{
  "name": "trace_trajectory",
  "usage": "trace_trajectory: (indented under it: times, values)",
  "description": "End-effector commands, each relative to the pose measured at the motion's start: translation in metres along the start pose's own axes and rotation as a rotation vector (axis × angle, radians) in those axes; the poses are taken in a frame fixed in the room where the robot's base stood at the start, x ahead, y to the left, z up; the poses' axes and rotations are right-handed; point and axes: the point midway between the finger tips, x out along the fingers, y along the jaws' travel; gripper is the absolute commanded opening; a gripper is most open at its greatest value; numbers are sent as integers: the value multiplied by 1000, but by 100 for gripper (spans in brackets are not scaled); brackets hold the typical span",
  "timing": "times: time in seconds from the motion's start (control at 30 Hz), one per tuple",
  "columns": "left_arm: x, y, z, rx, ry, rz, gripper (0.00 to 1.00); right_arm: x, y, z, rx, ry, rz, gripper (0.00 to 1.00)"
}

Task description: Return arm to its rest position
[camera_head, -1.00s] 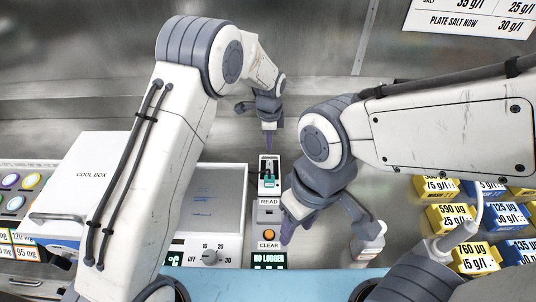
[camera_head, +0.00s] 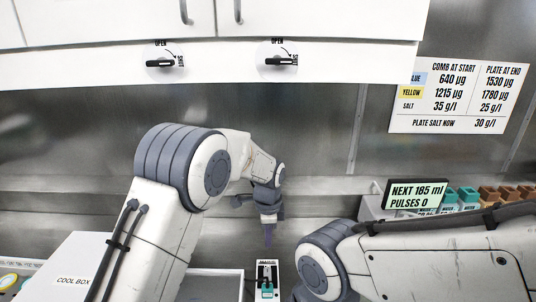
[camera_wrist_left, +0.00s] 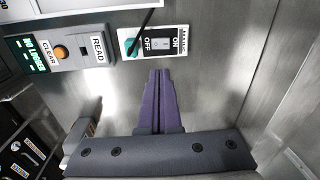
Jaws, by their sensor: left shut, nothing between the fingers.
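My left arm comes in from the left in the head view and reaches toward the back wall. Its left gripper (camera_head: 268,236) points down, with purple fingers together and nothing between them. It hangs above and just behind a small switch box (camera_head: 267,278). In the left wrist view the shut purple fingers (camera_wrist_left: 158,85) point toward the ON/OFF switch box (camera_wrist_left: 153,42), apart from it in the picture. My right arm crosses the lower right of the head view. Its gripper is below the frame edge and hidden.
A white cool box (camera_head: 62,268) stands at the lower left. White cupboards with two OPEN latches (camera_head: 165,63) hang above. A display reading NEXT 185 ml (camera_head: 416,196) and a row of small coloured blocks (camera_head: 468,195) stand at the right. The wrist view shows a READ/CLEAR logger panel (camera_wrist_left: 70,50).

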Motion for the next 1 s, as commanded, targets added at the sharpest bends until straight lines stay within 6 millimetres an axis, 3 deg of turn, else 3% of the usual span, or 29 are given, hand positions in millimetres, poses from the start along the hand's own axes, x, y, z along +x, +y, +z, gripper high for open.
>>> trace_trajectory:
  times: [0.17,0.3,0.5,0.6,0.7,0.8,1.0]
  values:
    - [-56,67,-10,-185,25,11,0,0,0,0,0,0,0,50]
    - [-93,143,-3,-387,41,37,0,0,0,0,0,0,0,50]
    - [-117,245,27,-661,49,79,0,0,0,0,0,0,0,50]
    - [-118,282,43,-766,47,96,0,0,0,0,0,0,0,50]
    - [-117,306,54,-838,43,109,0,0,0,0,0,0,0,50]
    - [-115,318,62,-876,40,115,0,0,0,0,0,0,0,50]
    - [-114,320,63,-888,37,117,0,0,0,0,0,0,0,50]
